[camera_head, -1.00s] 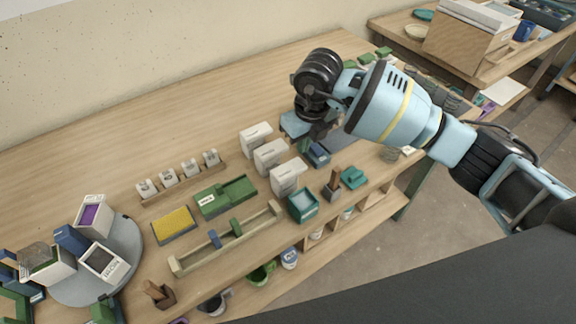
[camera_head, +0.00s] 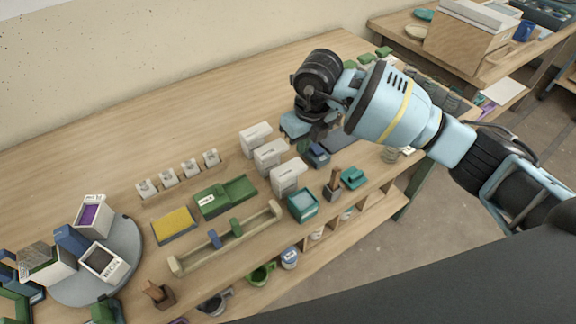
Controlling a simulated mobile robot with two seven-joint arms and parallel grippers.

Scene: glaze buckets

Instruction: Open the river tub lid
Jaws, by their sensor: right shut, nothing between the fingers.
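Three white lidded tubs stand in a slanted row mid-bench: a far one (camera_head: 255,137), a middle one (camera_head: 270,156) and a near one (camera_head: 288,178). Their labels are too small to read, so I cannot tell which is the river tub. Open-topped white tubs stand on a round grey turntable (camera_head: 128,262) at the left, one with purple contents (camera_head: 92,216) and one with dark contents (camera_head: 103,262). My right gripper (camera_head: 318,134) is shut and empty, pointing down just right of the white tubs, partly hidden by its wrist. My left gripper is not in view.
A small blue box (camera_head: 318,156) sits just below my right gripper. A teal box (camera_head: 303,205), a green tray (camera_head: 225,196), a yellow sponge (camera_head: 174,224) and a long wooden rack (camera_head: 190,261) lie nearer the front.

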